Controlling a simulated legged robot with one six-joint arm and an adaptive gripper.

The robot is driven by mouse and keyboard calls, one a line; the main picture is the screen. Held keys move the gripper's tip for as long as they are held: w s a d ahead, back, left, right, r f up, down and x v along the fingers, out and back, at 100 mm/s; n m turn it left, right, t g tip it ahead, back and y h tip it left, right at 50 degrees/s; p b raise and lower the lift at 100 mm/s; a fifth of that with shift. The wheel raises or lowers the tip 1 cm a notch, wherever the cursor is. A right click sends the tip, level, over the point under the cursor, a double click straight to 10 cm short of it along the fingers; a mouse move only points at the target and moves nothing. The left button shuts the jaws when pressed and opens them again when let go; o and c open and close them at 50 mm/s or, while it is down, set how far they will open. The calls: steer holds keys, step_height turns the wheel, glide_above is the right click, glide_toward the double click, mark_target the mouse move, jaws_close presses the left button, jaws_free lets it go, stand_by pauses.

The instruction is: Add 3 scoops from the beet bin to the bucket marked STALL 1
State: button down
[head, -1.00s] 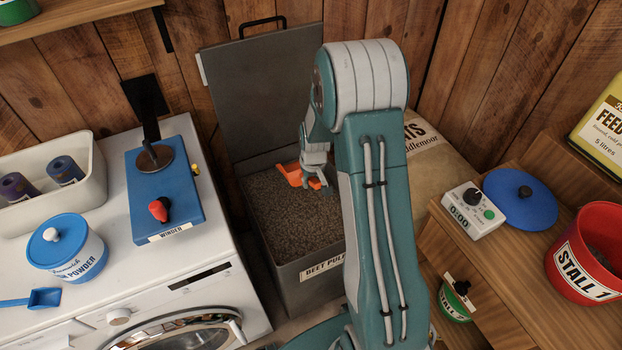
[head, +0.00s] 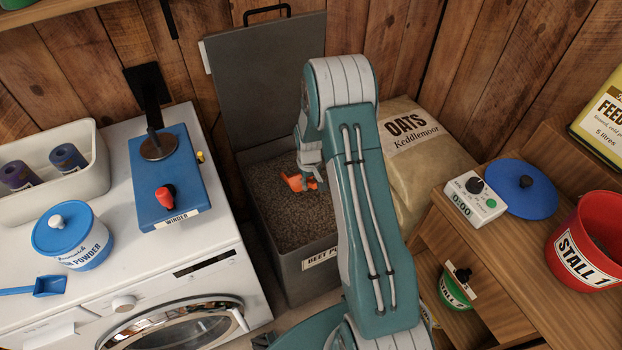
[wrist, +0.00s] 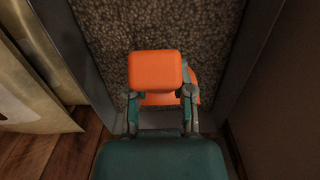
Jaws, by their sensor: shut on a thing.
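The open beet bin (head: 294,268) is a grey box with brown pellets (head: 285,212) inside and its lid raised against the wall. My gripper (head: 309,178) is over the bin and shut on an orange scoop (head: 293,183). In the wrist view my gripper (wrist: 161,105) holds the scoop (wrist: 157,70) above the pellets (wrist: 215,40). I cannot tell whether the scoop holds pellets. The red bucket marked STALL 1 (head: 580,257) stands on the wooden shelf unit at the right; its inside is mostly hidden.
A blue lid (head: 530,190) and a timer reading 0:00 (head: 473,200) sit beside the bucket. An oats sack (head: 425,165) stands between bin and shelves. The washing machine (head: 200,265) borders the bin on the left.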

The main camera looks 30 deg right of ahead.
steer(key=shift+w+f, duration=0.65)
steer(key=shift+f, duration=5.45)
steer(key=shift+w+f, duration=0.55)
steer(key=shift+w, duration=2.15)
steer(key=shift+s+d+r+t, duration=0.1)
steer(key=shift+s+r+t, duration=0.65)
steer(key=shift+r, duration=2)
steer(key=shift+s+d+r+t, duration=0.1)
steer(key=shift+s+r+t, duration=0.2)
steer(key=shift+r+t, duration=1.6)
steer(key=shift+s+d+r+t, duration=0.15)
steer(key=shift+s+r, duration=0.4)
steer(key=shift+r, duration=3)
steer(key=shift+a, duration=0.1)
